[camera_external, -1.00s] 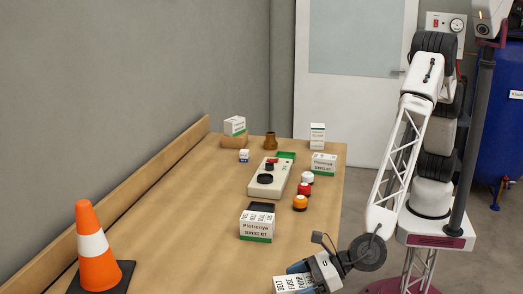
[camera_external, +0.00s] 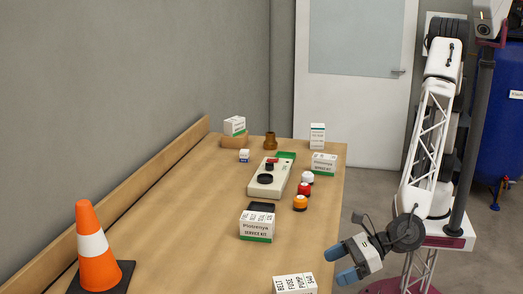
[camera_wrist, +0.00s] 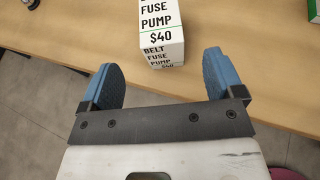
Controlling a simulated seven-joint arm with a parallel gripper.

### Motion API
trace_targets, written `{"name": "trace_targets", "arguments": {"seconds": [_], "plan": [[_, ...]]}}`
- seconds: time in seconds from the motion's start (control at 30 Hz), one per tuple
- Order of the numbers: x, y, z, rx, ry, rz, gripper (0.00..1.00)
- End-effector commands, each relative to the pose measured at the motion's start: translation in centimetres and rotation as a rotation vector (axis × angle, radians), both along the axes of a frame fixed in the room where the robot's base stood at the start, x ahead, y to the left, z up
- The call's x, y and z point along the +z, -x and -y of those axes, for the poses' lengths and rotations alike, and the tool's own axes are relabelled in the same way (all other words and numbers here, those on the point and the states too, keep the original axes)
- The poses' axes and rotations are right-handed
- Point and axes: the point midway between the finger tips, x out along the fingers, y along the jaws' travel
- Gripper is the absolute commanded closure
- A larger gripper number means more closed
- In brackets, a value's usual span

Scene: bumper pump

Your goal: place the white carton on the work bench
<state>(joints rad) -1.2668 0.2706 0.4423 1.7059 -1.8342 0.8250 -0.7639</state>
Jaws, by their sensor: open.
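The white carton (camera_external: 295,284) with black lettering "BELT FUSE PUMP" stands on the work bench (camera_external: 190,235) near its front right edge, partly cut off by the bottom of the external view. In the wrist view the carton (camera_wrist: 162,32) rests on the bench top beyond my fingertips. My gripper (camera_external: 337,267) is off the bench's right edge, to the right of the carton and apart from it. Its two blue fingers are spread wide with nothing between them, as the wrist view of my gripper (camera_wrist: 165,75) also shows.
A "Plutonya service kit" box (camera_external: 257,226) stands farther back on the bench. An orange cone (camera_external: 93,248) stands at the left. The middle left of the bench is clear.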

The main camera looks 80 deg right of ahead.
Motion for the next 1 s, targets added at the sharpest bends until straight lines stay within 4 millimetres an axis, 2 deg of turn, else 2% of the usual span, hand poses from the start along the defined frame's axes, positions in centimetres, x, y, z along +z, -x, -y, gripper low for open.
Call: {"name": "trace_targets", "arguments": {"seconds": [0.3,1.0], "plan": [[0.58,1.36,0.62,0.0,0.0,0.0,0.13],[0.6,1.38,0.61,0.0,0.0,0.0,0.13]]}}
